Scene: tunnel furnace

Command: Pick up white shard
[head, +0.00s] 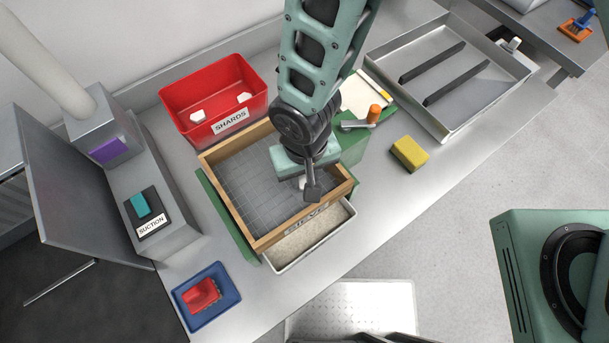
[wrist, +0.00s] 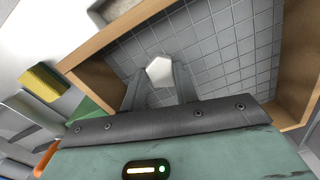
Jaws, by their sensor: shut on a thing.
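The white shard (wrist: 159,71) is a small pale angular piece between my gripper's two fingers in the wrist view. My gripper (wrist: 158,88) is shut on it, inside the wooden sieve frame (head: 225,208) and over its grey mesh (head: 247,193). In the head view my gripper (head: 306,190) points down at the front right part of the sieve, and a bit of the shard (head: 302,183) shows beside a finger. I cannot tell whether the shard still touches the mesh.
A red bin labelled SHARDS (head: 229,127) with white pieces stands behind the sieve. A pale tray (head: 310,240) sits under the sieve's front. A yellow sponge (head: 409,154) and a metal tray (head: 448,80) lie to the right. A blue tray (head: 222,312) with a red item is front left.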

